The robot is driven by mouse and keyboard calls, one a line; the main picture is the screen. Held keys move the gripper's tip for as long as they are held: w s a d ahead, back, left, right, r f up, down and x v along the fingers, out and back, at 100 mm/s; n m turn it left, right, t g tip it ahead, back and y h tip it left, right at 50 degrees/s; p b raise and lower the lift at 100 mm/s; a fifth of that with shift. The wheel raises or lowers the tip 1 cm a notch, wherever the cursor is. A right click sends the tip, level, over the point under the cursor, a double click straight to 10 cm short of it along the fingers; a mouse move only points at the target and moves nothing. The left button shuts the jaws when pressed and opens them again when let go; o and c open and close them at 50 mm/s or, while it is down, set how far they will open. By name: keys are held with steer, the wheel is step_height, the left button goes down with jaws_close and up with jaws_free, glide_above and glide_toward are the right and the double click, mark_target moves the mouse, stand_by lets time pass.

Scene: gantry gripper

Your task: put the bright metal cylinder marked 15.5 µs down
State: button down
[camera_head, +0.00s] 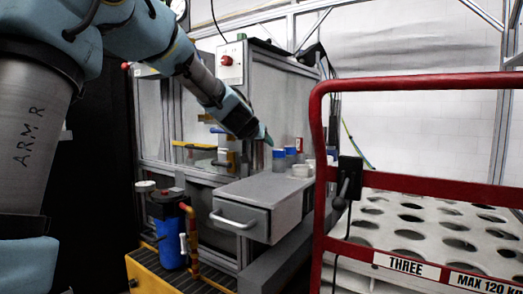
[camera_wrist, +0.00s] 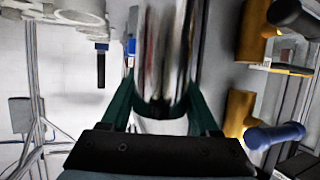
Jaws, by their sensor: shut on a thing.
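A bright metal cylinder (camera_wrist: 166,50) fills the upper middle of the wrist view, shiny and blurred, with a dark spot at its near end. The green fingers of my gripper (camera_wrist: 163,98) stand on both sides of it and are shut on it. In the head view my gripper (camera_head: 266,137) is at the end of the blue arm, above and beyond the grey drawer unit; the cylinder cannot be made out there. No 15.5 µs marking is readable in either view.
Blue-capped containers (camera_head: 279,158) and white cups (camera_head: 301,170) stand on the grey drawer unit (camera_head: 245,192). A red-railed trolley (camera_head: 420,183) with a white holed top (camera_head: 385,236) is at right. A blue canister (camera_head: 168,232) stands on a yellow-edged platform at lower left.

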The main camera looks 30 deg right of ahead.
steer(key=f+b, duration=0.3)
steer(key=shift+w+d+f, duration=0.35)
steer(key=shift+w, duration=0.05)
steer(key=shift+r, duration=0.1)
steer(key=shift+c, duration=2.1)
jaws_free()
